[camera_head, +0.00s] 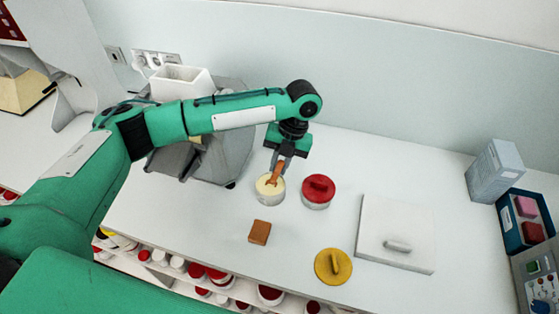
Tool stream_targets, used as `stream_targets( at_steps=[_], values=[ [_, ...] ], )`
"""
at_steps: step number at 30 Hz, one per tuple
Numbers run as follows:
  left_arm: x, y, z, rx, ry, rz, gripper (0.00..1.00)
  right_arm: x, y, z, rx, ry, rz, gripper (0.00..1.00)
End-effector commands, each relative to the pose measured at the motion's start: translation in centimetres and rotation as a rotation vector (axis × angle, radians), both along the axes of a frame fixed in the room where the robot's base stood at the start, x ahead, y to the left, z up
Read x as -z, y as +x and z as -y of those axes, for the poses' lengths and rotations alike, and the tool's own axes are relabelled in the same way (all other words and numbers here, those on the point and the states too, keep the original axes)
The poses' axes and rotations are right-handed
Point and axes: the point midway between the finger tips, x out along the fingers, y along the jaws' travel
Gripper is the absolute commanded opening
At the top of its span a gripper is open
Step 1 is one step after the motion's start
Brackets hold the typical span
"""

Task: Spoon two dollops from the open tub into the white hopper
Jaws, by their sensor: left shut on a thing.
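The open tub (269,197) stands on the white counter with pale cream in it. My left gripper (279,165) points down just above it, shut on an orange-brown spoon (274,175). The spoon's lower end is at the cream in the tub; how deep it sits cannot be told. The white hopper (181,80) is a square open box on top of a grey machine (205,155), at the back left, partly behind my left arm. My right gripper is not in view.
A tub with a red lid (318,190) stands close right of the open tub. A brown block (259,232), a yellow lid (333,266) and a white board with a handle (396,232) lie on the counter. A grey-blue box (493,171) and a blue tray (526,222) are at the right.

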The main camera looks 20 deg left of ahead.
Motion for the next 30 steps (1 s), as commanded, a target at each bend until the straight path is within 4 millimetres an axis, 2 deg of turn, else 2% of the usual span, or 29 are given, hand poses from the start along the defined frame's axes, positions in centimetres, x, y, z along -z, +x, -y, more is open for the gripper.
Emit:
stream_targets(
  at_steps=[10,30],
  values=[
    [-0.5,0.0,0.0,0.000,0.000,0.000,0.00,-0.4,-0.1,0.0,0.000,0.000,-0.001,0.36],
    [-5.2,0.0,0.0,0.000,0.001,0.000,0.00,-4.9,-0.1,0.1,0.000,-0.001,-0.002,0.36]
  ],
)
